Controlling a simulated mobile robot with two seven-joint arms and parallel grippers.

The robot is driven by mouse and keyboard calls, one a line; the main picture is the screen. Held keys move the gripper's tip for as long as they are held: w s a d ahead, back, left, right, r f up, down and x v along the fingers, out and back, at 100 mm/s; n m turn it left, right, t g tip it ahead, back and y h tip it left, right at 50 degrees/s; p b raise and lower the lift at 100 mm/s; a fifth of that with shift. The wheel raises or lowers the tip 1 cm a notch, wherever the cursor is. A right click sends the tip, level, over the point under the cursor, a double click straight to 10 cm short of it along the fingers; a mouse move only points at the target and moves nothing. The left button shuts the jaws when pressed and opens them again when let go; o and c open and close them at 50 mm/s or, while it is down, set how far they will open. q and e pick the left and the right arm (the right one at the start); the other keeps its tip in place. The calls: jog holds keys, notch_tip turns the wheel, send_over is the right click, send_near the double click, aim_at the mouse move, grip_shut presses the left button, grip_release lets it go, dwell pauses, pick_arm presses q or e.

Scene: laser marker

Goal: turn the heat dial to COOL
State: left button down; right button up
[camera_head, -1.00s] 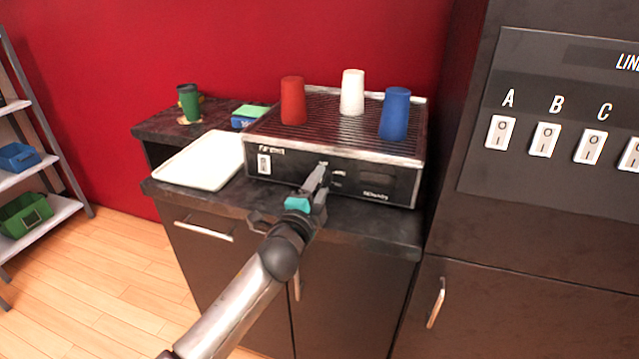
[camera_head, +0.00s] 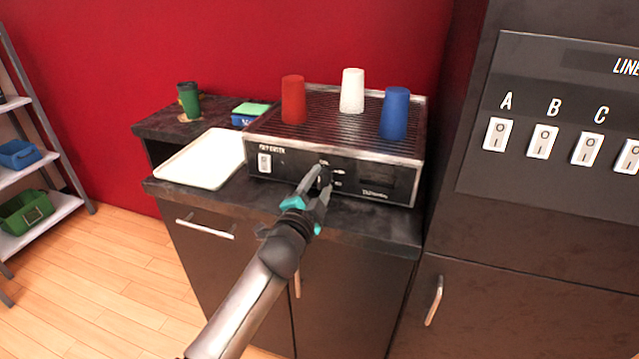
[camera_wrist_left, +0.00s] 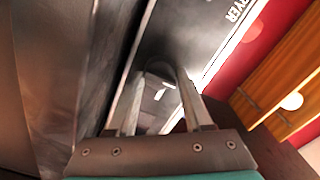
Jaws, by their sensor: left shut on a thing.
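The black machine (camera_head: 290,167) stands on the counter, with small white labels on its front panel. My left gripper (camera_head: 318,178) is at the middle of that panel, its two fingers on either side of the dark heat dial (camera_head: 325,175). In the left wrist view the fingers of my left gripper (camera_wrist_left: 160,80) reach to the panel and are shut on the rounded dark dial (camera_wrist_left: 159,70). The fingers hide much of the dial, and I cannot read which label it points to. My right gripper is not in view.
Red (camera_head: 293,100), white (camera_head: 352,92) and blue (camera_head: 394,114) cups stand upside down on the machine's ribbed top. A white switch (camera_head: 264,162) is at the panel's left. A white tray (camera_head: 203,160) lies left of the machine. A switch panel (camera_head: 560,125) is at the right.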

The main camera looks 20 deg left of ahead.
pick_arm(q)
jog(key=shift+c, duration=1.6)
grip_release()
jog(key=shift+s, duration=0.4)
jog(key=s+p, duration=0.2)
jog(key=s, duration=1.2)
jog(key=shift+s+a, duration=0.2)
jog(key=shift+a, duration=0.05)
